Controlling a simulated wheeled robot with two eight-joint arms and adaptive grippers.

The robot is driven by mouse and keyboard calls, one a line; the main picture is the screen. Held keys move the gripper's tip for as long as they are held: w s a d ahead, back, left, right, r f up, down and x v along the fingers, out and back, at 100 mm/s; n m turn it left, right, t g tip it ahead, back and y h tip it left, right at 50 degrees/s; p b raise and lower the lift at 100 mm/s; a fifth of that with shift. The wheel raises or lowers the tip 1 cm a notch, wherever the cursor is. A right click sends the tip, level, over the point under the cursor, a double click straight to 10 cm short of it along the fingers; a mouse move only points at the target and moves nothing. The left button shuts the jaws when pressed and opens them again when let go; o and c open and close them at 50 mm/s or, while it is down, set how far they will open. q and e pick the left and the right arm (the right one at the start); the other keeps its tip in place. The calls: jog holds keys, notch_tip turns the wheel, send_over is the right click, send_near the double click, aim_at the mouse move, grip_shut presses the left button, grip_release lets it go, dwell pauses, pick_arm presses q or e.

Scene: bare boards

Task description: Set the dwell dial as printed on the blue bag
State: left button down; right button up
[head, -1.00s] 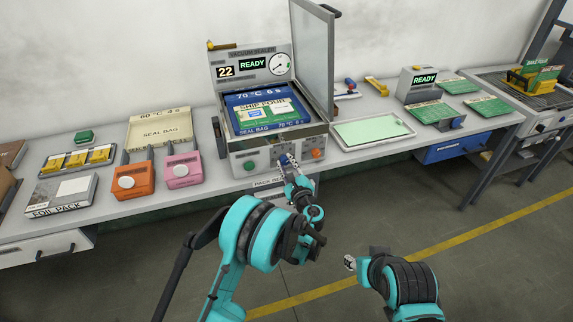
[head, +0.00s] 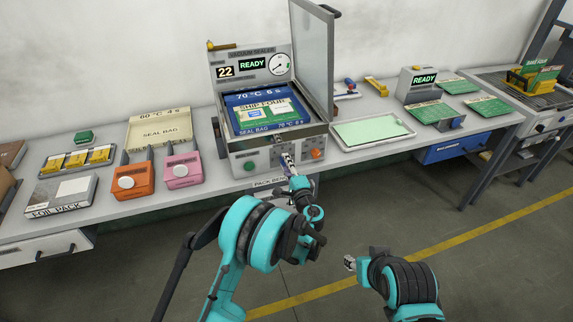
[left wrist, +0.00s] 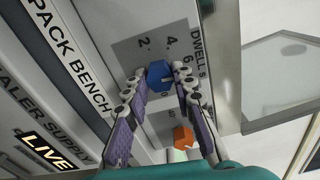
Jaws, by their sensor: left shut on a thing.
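The blue seal bag (head: 232,99) lies in the open vacuum sealer (head: 232,146) and is printed "70 °C 6 s". A white and green packet marked "SHIP FOUR" lies on it. The blue dwell dial (left wrist: 159,74) is on the sealer's front panel, beside a scale marked "DWELL s" with 2, 4 and 6 legible. My left gripper (head: 287,158) is shut on the dial, with a finger on each side in the left wrist view (left wrist: 159,80). I cannot tell where the dial points. My right gripper (head: 349,263) is low, away from the bench; its fingers are unclear.
An orange knob (head: 317,154) and a green button (head: 249,167) flank the dial. The sealer display (head: 252,64) reads "READY" and 22. The lid (head: 313,60) stands open.

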pick_arm(q)
jog(key=shift+n, duration=0.6)
jog(key=c, duration=1.3)
grip_release()
jog(key=shift+o, duration=0.2)
jog(key=v, duration=1.2)
